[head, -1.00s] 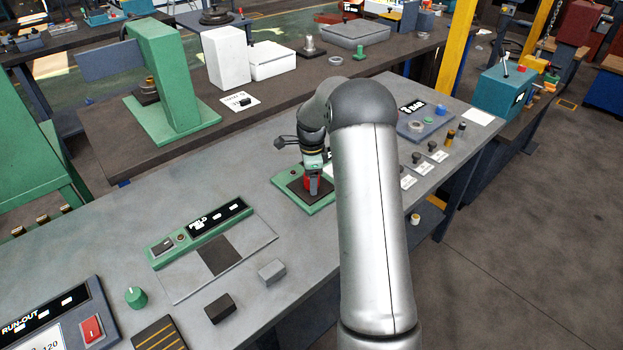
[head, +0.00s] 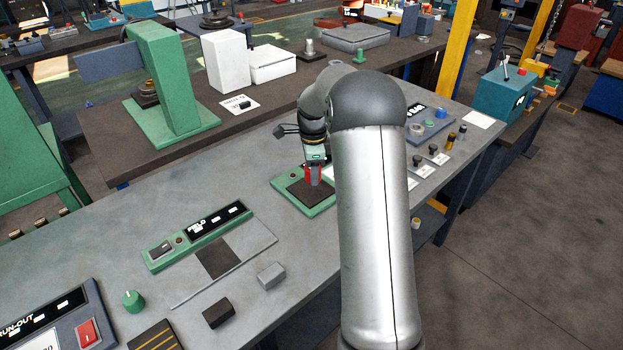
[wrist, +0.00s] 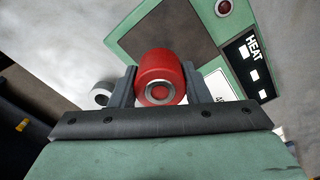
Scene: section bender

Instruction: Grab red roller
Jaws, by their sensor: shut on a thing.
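The red roller (wrist: 163,70) is between the two fingers of my gripper (wrist: 151,88) in the wrist view, with its metal-ringed end toward the camera. My gripper is shut on it. In the head view the roller (head: 313,174) hangs at my gripper (head: 313,176), above the dark pad (head: 303,192) of the green HEAT station. The roller appears raised clear of the pad. My arm hides part of the station from the head camera.
A green FIELD panel (head: 196,236) lies to the left on the grey bench. Small grey (head: 271,274) and dark (head: 218,312) blocks sit near the front edge. To the right stand a BAR panel (head: 428,125) and several small rollers on white cards.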

